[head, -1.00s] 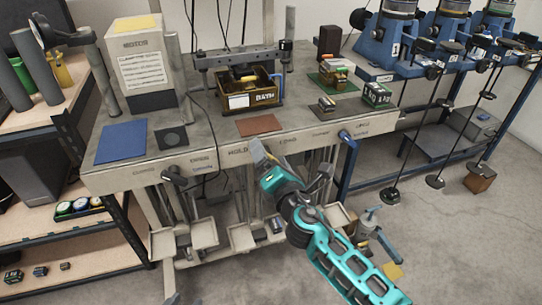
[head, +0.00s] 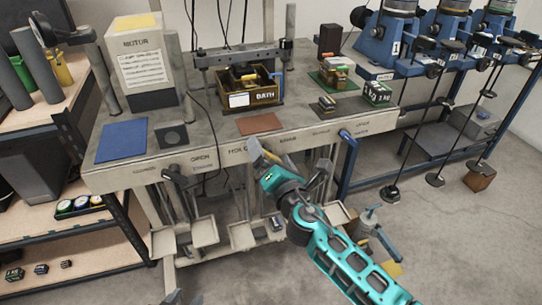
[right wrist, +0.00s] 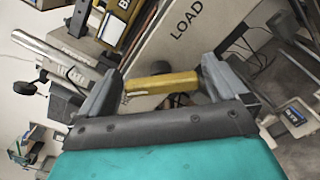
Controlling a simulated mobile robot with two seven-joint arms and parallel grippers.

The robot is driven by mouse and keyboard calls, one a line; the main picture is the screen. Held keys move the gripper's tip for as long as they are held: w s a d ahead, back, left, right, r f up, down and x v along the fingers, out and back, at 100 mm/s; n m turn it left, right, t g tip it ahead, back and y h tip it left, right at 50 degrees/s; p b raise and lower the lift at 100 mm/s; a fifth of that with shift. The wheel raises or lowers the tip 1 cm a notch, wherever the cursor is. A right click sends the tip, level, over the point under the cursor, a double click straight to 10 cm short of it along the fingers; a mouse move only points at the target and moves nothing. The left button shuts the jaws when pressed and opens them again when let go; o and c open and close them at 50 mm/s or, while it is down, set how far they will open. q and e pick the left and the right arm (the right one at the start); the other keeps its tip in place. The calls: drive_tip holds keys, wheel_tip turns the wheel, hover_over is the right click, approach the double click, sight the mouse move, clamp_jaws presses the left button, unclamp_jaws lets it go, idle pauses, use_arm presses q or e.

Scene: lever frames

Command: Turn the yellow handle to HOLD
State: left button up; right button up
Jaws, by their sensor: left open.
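The yellow handle (head: 272,157) is at the bench's front panel, mostly hidden by my right gripper in the head view. In the right wrist view the yellow handle (right wrist: 162,82) lies as a short bar between the two grey fingers. My right gripper (head: 262,153) is at the handle, and its fingers (right wrist: 163,84) stand wide apart on either side of it, with a narrow gap visible at the right. The HOLD label (head: 237,150) is just left of the gripper. A LOAD label (right wrist: 186,20) shows in the wrist view. Only a tip of my left gripper (head: 172,298) shows at the bottom edge.
Dark levers (head: 180,177) hang from the panel to the left, and another (head: 320,178) stands close right of my right gripper. Small trays (head: 204,232) sit below. A blue lever (head: 348,138) is at the panel's right end. The bench top (head: 215,128) holds boxes and a tray marked BATH (head: 265,96).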

drive_tip(key=shift+s, duration=0.15)
drive_tip(key=v, duration=1.2)
drive_tip(key=shift+s, duration=0.3)
drive_tip(key=shift+d, duration=0.1)
drive_tip(key=s+d+f+m+g+h, duration=0.1)
drive_tip(key=s+d+f+m+g, duration=0.2)
drive_tip(key=m, duration=1.1)
drive_tip(key=s+d+f+m+g+h, duration=0.2)
drive_tip(key=s+d+f+m+g, duration=0.1)
drive_tip(key=s+d+f+m, duration=0.7)
wheel_tip(320, 180, down, 4)
drive_tip(key=m, duration=0.4)
drive_tip(key=shift+s+d+h, duration=0.2)
drive_tip(key=shift+s+h, duration=0.1)
drive_tip(key=shift+s, duration=0.1)
